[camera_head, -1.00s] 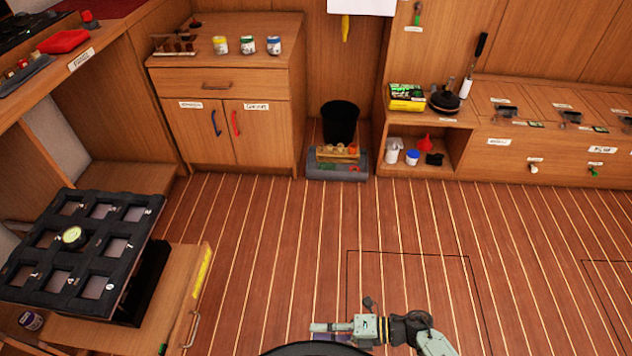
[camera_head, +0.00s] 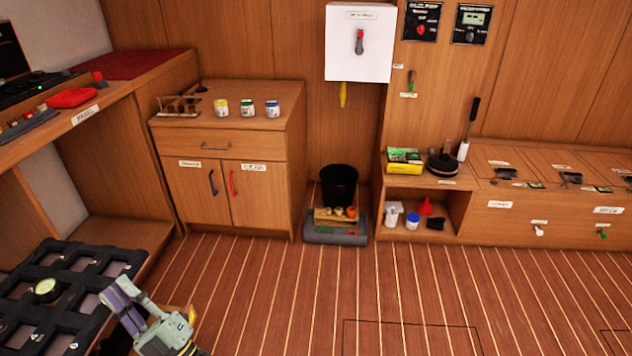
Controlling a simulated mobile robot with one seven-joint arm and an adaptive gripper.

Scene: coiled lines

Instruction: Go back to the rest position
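My gripper (camera_head: 117,290) is at the lower left of the head view, with its fingers pointing up and left. It appears over or in front of the right edge of the black compartment tray (camera_head: 128,254). The fingers lie close together, and I cannot tell whether they are open or shut. I see no object held in them. The rest of my arm is mostly below the picture edge.
A wooden cabinet (camera_head: 233,143) carries several small jars. A black bucket (camera_head: 338,187) stands by the back wall. A low bench (camera_head: 550,219) runs along the right. The striped floor (camera_head: 300,290) in the middle is clear.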

